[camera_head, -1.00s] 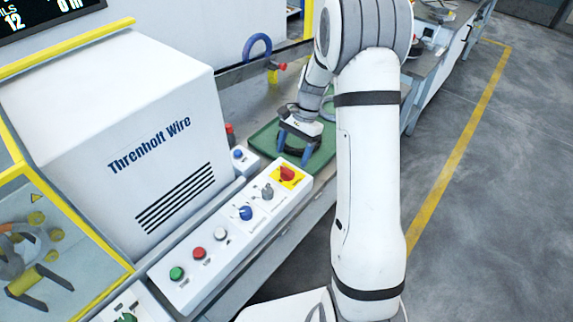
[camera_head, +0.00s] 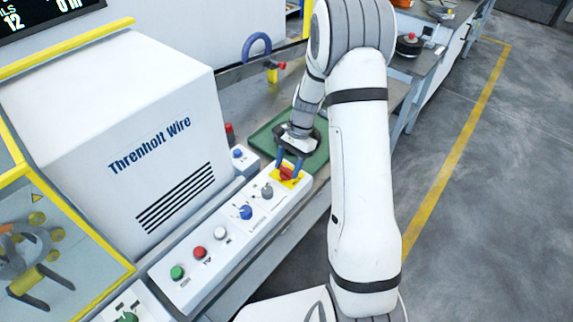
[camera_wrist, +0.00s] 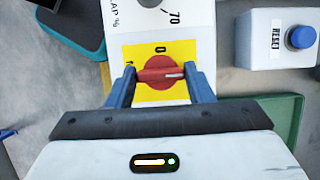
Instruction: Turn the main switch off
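The main switch is a red rotary knob (camera_wrist: 160,75) on a yellow plate (camera_wrist: 180,51), at the far end of the white control panel. It also shows in the head view (camera_head: 287,173). In the wrist view the knob's handle lies crosswise in the picture, its white mark toward the right, with a "0" above it on the plate. My gripper (camera_wrist: 160,82) is open, with one blue finger on each side of the knob. I cannot tell whether the fingers touch it. In the head view my gripper (camera_head: 291,164) is over the switch.
The panel also carries a grey knob (camera_head: 267,191), a blue knob (camera_head: 246,212), a white button (camera_head: 220,233), a red button (camera_head: 200,252) and a green button (camera_head: 177,272). A blue reset button (camera_wrist: 302,37) sits on a separate box. A green tray (camera_head: 262,137) lies behind the panel's end.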

